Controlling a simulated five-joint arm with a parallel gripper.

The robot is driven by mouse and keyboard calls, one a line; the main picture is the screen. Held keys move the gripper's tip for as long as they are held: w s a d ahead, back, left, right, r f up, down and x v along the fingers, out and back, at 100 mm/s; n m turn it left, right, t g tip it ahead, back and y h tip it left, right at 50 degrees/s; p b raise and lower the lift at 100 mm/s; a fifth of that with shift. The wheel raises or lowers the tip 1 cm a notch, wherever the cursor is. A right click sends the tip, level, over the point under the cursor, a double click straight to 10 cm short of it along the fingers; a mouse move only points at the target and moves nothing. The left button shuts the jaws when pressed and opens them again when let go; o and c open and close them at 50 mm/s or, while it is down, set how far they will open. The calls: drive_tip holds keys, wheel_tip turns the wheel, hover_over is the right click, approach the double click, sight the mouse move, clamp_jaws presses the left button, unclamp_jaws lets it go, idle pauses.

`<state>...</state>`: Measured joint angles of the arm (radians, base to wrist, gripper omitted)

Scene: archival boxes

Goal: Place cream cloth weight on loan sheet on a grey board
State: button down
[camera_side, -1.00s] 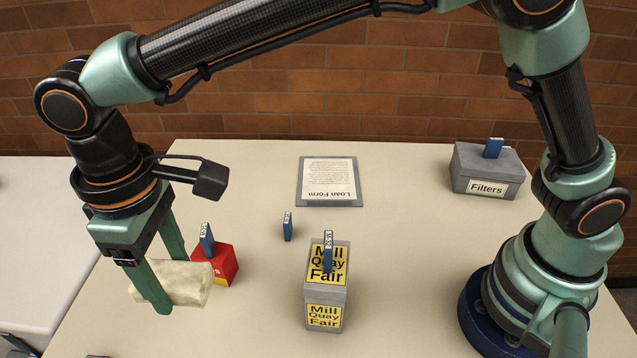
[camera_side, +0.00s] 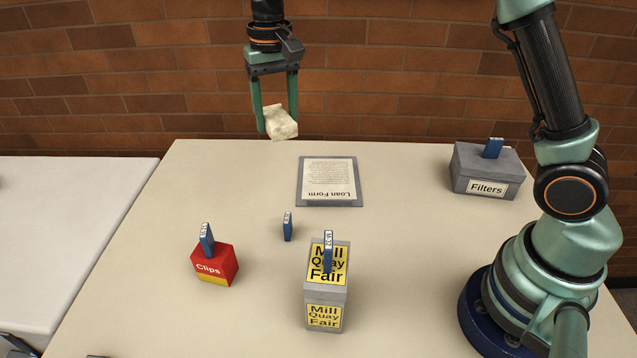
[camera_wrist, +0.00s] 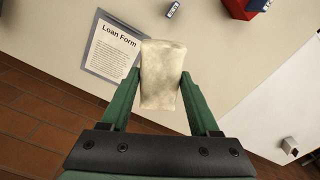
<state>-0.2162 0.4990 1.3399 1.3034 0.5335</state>
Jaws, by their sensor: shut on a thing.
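The cream cloth weight (camera_side: 280,123) is held between the two green fingers of my gripper (camera_side: 277,118), which is shut on it. In the side view it hangs in the air toward the back of the table, to the left of the loan sheet. The loan sheet (camera_side: 330,178) lies flat on its grey board (camera_side: 301,186). In the wrist view the cream cloth weight (camera_wrist: 161,75) sits between my fingertips (camera_wrist: 160,82) and overlaps the right edge of the board; the loan sheet (camera_wrist: 110,50) shows to its left.
A red Clips box (camera_side: 214,266) stands front left. A grey Mill Quay Fair box (camera_side: 327,290) stands front middle, with a small blue tag (camera_side: 287,227) behind it. A grey Filters box (camera_side: 486,172) is at the back right. The table between the board and these boxes is mostly clear.

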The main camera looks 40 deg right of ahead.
sight(328, 179)
drive_tip(key=d+m, duration=0.5)
drive_tip(key=d, duration=0.9)
drive_tip(key=f, duration=1.9)
drive_tip(key=shift+w+f, duration=0.3)
drive_tip(key=shift+f, duration=0.1)
drive_tip(key=shift+f, duration=0.1)
drive_tip(key=shift+c, duration=0.6)
unclamp_jaws()
